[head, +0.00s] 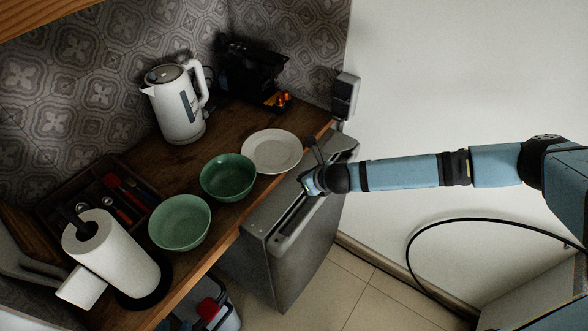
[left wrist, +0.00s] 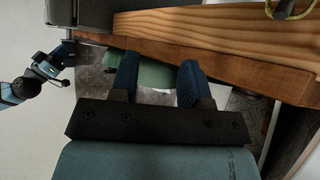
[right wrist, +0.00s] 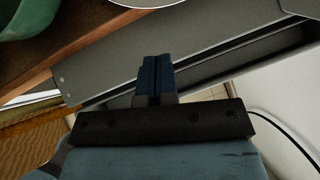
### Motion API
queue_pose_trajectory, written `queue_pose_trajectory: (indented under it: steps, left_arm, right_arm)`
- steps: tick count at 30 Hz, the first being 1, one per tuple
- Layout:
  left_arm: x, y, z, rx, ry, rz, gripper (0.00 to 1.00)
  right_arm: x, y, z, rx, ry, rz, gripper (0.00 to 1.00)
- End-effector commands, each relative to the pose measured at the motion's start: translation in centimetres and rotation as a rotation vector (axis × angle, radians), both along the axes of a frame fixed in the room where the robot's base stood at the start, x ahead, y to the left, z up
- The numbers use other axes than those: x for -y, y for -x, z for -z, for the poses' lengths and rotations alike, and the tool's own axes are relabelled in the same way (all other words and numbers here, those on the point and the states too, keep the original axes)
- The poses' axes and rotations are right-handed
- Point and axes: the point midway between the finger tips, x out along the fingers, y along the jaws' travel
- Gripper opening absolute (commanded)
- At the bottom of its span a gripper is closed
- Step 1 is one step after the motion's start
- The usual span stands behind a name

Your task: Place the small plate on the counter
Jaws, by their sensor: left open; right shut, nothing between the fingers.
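The small white plate (head: 271,150) lies flat on the wooden counter (head: 190,162), near its front edge. Its rim shows at the top of the right wrist view (right wrist: 150,3). My right gripper (head: 308,180) comes in from the right, above the grey appliance and beside the plate, apart from it. In the right wrist view its fingers (right wrist: 157,62) are together and empty. My left gripper (left wrist: 158,66) is open in the left wrist view. A green bowl (left wrist: 152,72) shows beyond its fingers, not held. I cannot make out the left gripper in the head view.
Two green bowls (head: 228,177) (head: 180,222) stand left of the plate. A white kettle (head: 180,105) and black machine (head: 250,75) stand behind. A paper towel roll (head: 112,255) and cutlery tray (head: 105,200) are at left. The grey appliance (head: 290,250) is under the counter's front.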

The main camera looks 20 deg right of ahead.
Motion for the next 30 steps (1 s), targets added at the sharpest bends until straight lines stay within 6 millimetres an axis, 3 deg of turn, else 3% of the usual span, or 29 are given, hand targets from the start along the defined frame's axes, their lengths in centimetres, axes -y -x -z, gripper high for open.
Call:
queue_pose_trajectory:
  steps: [3, 9, 25, 30]
  left_arm:
    - [0.0, 0.0, -0.2, 0.0, -0.001, -0.001, 0.43]
    - [-0.2, 0.0, -0.9, 0.002, -0.003, -0.003, 0.43]
    - [-0.4, 0.0, -0.8, 0.001, -0.005, -0.005, 0.43]
    - [-0.3, -0.1, -0.8, 0.003, -0.003, -0.006, 0.43]
  right_arm:
    - [-0.8, -1.6, 1.7, 0.0, 0.0, 0.0, 0.0]
    - [-1.8, -4.2, 1.5, 0.001, 0.0, 0.0, 0.0]
    - [-2.2, -5.3, 1.6, 0.001, -0.001, 0.001, 0.0]
    - [-2.2, -7.2, 1.7, -0.001, 0.001, -0.001, 0.0]
